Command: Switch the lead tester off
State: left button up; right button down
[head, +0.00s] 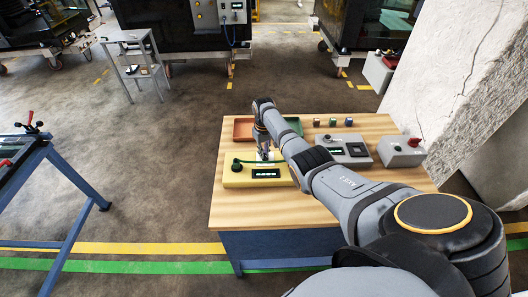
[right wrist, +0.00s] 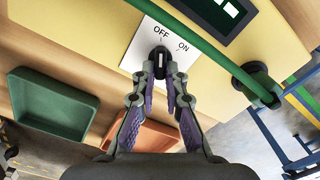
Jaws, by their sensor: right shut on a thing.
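The lead tester (head: 232,182) is a yellow box with a dark display and a green lead, on the wooden table. It fills the upper part of the right wrist view (right wrist: 215,75). Its black rotary knob (right wrist: 160,56) sits on a white plate (right wrist: 140,50) marked OFF and ON. A light line on the knob points up in that view, close to OFF; its exact setting is hard to tell. My right gripper (head: 264,156) is over the tester, and its fingertips (right wrist: 163,74) are shut on the knob. My left gripper is not in view.
A red-brown tray (head: 243,128) and a green tray (right wrist: 50,105) lie behind the tester. Small blocks (head: 333,122) and two grey boxes (head: 345,138) (head: 402,159) stand to the right on the table (head: 290,213). The green lead (right wrist: 205,45) arches close to the knob.

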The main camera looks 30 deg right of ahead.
jog(key=shift+r, duration=0.1)
jog(key=c, duration=1.4)
grip_release()
notch_tip(320, 180, up, 12)
